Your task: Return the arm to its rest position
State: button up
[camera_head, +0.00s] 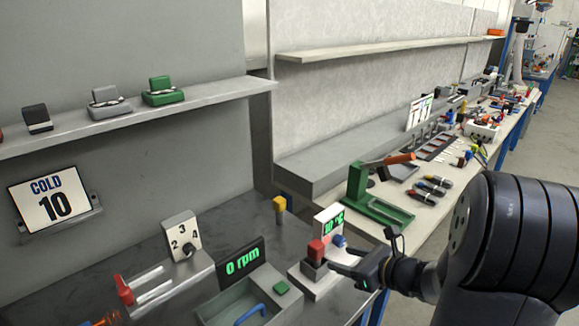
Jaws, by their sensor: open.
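My gripper (348,262) is at the lower middle right of the head view, at the end of my dark arm that comes in from the right. It is open. Its fingers point left, close to a small white device (318,284) with a red-topped block (316,252) and a green display (333,226). I cannot tell whether the fingers touch this device. A blue knob (339,240) shows just above the fingers. No object is visible between the fingers, though part of that area is hard to make out.
A "0 rpm" display (244,262) and an open grey box (222,302) with a blue handle stand left of the gripper. A green press (371,200) stands behind it. A grey shelf (200,104) runs above. The floor (545,145) at the right is clear.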

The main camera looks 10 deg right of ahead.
aim_at(319, 245)
jog(key=x, duration=1.1)
jog(key=shift+s+f, duration=0.1)
jog(key=shift+f, duration=0.05)
jog(key=shift+s+d+r, duration=0.1)
jog(key=shift+d+r, duration=0.1)
jog(key=shift+r, duration=1)
jog(key=shift+f, duration=0.15)
